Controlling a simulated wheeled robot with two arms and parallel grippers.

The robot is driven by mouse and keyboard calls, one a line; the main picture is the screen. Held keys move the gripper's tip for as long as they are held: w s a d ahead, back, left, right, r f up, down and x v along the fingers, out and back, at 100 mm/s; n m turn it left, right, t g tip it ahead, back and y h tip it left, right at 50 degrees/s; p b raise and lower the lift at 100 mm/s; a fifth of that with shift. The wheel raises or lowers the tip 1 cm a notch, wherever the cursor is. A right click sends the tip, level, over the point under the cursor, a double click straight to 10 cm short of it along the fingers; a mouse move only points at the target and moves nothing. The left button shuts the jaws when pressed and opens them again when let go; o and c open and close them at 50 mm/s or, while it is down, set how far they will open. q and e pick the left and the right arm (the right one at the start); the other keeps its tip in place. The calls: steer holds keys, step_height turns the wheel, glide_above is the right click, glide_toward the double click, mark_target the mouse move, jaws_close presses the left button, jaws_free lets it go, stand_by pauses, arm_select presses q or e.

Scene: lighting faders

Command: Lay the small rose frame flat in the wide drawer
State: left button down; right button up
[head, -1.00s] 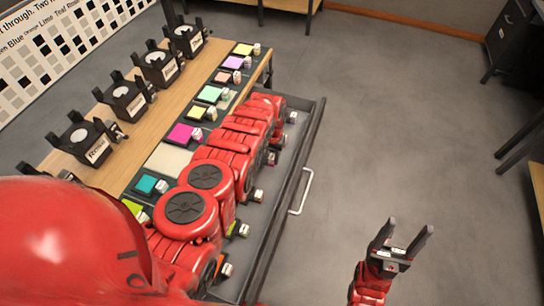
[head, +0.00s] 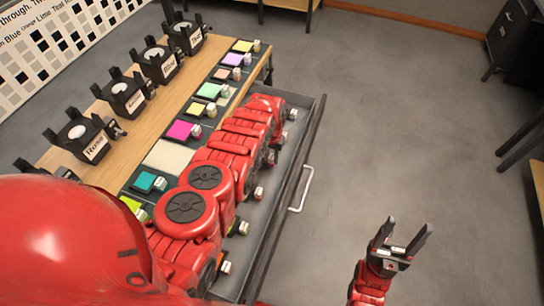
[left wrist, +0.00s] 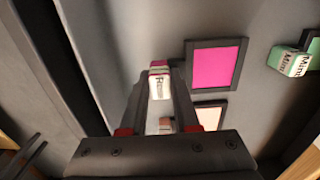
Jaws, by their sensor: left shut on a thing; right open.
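The small rose frame (left wrist: 215,66), a magenta panel with a dark border, shows in the left wrist view over a grey surface that looks like the drawer floor. Its white tag block (left wrist: 158,86), with pink at the top and partly readable lettering, sits between my left fingertips. My left gripper (left wrist: 160,88) is shut on this block. In the head view my red left arm covers that gripper and most of the drawer inside. The wide drawer (head: 309,150) is pulled open. My right gripper (head: 400,240) is open and empty above the floor, right of the drawer.
A peach frame (left wrist: 210,116) lies beside the rose one, and a mint tag block (left wrist: 290,62) is at the right. In the head view, coloured frames, including a magenta one (head: 183,131), line the table's edge. Black holders (head: 88,138) stand behind.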

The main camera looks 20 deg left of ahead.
arm_select(q)
steer(key=shift+f+b, duration=1.25)
steer(key=shift+f, duration=0.1)
steer(key=c, duration=0.6)
jaws_free()
steer(key=shift+r, duration=0.1)
steer(key=shift+r+p, duration=0.3)
steer(key=shift+r, duration=0.25)
step_height(320, 180, up, 23)
steer(key=p, duration=0.8)
steer(key=shift+r+p, duration=0.1)
steer(key=shift+p, duration=0.25)
